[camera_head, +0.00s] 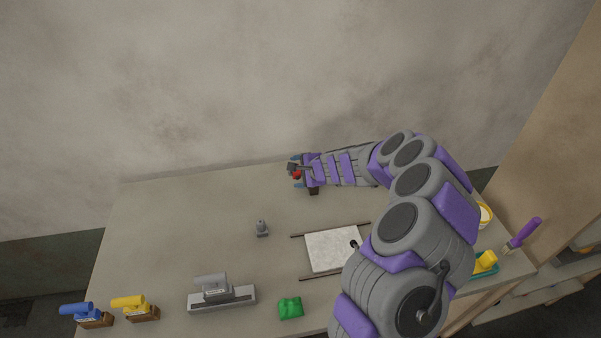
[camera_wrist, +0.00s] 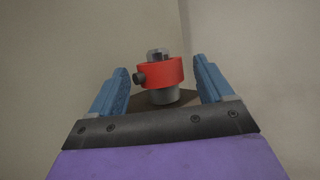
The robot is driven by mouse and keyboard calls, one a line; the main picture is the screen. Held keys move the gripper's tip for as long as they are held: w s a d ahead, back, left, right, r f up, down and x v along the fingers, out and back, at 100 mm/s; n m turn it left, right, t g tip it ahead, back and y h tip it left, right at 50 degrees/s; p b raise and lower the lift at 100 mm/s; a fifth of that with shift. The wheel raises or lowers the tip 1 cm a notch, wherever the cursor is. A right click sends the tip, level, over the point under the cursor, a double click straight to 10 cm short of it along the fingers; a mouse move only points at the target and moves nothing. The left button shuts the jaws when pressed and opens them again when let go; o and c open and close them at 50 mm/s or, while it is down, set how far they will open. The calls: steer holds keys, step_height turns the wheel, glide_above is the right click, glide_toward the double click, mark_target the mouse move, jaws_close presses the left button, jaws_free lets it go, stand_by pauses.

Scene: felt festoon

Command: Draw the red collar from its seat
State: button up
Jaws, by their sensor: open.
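The red collar (camera_wrist: 160,72) is a ring with a dark knob on its left side. It sits around a grey metal post (camera_wrist: 163,96), whose bright top pokes out above it. In the head view the collar (camera_head: 297,175) is a small red spot near the table's back edge. My gripper (camera_wrist: 158,80) is open, with one blue finger on each side of the collar and a visible gap on both sides. In the head view my gripper (camera_head: 296,171) reaches in from the right. The foot of the post is partly hidden behind my gripper's dark front edge.
On the table (camera_head: 180,225) are a small grey fitting (camera_head: 262,229), a white plate (camera_head: 336,250) between dark rails, a green block (camera_head: 290,308), a grey-handled tool (camera_head: 220,295), and blue (camera_head: 85,314) and yellow (camera_head: 135,307) handled tools. A wall stands close behind. The back left of the tabletop is clear.

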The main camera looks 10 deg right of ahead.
steer(key=shift+a, duration=1.05)
steer(key=shift+c, duration=0.8)
steer(key=shift+d, duration=1.1)
steer(key=c, duration=0.6)
steer(key=shift+c, duration=0.7)
steer(key=shift+a+r, duration=0.1)
steer(key=shift+a, duration=0.25)
steer(key=shift+c, duration=1.3)
steer(key=shift+a, duration=0.4)
steer(key=shift+a, duration=0.15)
steer(key=shift+a+b, duration=0.5)
steer(key=shift+a, duration=1.7)
